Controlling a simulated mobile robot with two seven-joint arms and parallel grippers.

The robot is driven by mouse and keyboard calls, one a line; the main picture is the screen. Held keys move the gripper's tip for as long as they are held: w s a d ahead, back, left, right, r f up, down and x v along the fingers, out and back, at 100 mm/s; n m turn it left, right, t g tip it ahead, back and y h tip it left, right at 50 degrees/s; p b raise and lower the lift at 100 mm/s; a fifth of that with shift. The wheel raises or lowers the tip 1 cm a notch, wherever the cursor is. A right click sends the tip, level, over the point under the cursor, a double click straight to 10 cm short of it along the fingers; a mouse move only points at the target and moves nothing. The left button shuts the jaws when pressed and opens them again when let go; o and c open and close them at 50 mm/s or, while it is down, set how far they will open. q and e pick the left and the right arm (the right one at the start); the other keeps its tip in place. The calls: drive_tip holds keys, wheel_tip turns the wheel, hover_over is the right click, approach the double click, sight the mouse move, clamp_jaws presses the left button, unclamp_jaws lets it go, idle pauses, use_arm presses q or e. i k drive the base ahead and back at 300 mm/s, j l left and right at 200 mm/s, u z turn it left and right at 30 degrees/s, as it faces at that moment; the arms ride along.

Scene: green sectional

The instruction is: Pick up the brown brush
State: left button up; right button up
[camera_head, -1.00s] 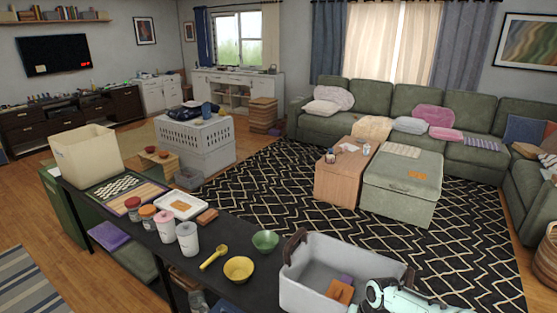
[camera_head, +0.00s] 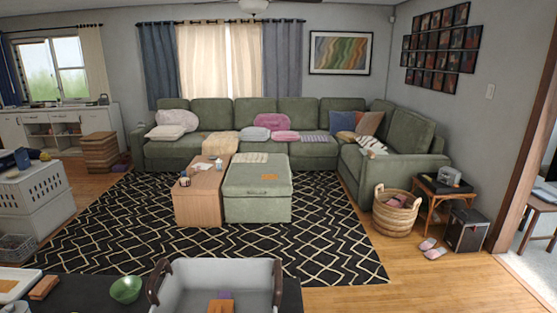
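I cannot pick out a brown brush for certain. A small brown block-like object (camera_head: 43,287) lies on the dark table (camera_head: 75,291) at the bottom left, beside a white tray (camera_head: 18,283); it is too small to tell if it is a brush. A flat orange-brown thing (camera_head: 222,306) lies in the grey bin (camera_head: 222,270) at the bottom, cut off by the frame edge. Neither gripper is in view.
A green bowl (camera_head: 126,289) stands left of the bin. Beyond are a patterned rug (camera_head: 110,225), a wooden table (camera_head: 200,200), a green ottoman (camera_head: 257,206) and a sectional sofa (camera_head: 210,148). A basket (camera_head: 396,216) and slippers (camera_head: 433,250) stand right. Wood floor (camera_head: 400,285) is clear at lower right.

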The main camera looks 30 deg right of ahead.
sight(370, 153)
drive_tip(key=z, duration=0.95)
drive_tip(key=l+z, duration=0.35)
drive_tip(key=i+l+z, duration=0.1)
drive_tip(key=l+z, duration=0.25)
drive_tip(key=i+l+z, duration=0.1)
drive_tip(key=l, duration=0.3)
drive_tip(key=i+l+z, duration=0.25)
drive_tip(key=i+l, duration=0.2)
drive_tip(key=l, duration=0.25)
drive_tip(key=i+l+u, duration=0.2)
drive_tip(key=i, duration=0.25)
drive_tip(key=i+u, duration=0.25)
drive_tip(key=i, duration=0.2)
drive_tip(key=i+l+u, duration=0.2)
drive_tip(key=i+l, duration=0.15)
drive_tip(key=i+u, duration=0.2)
drive_tip(key=i, duration=1.5)
drive_tip(key=i+z, duration=0.2)
drive_tip(key=i, duration=0.4)
drive_tip(key=i+j+z, duration=0.2)
drive_tip(key=i, duration=0.45)
drive_tip(key=u, duration=1.05)
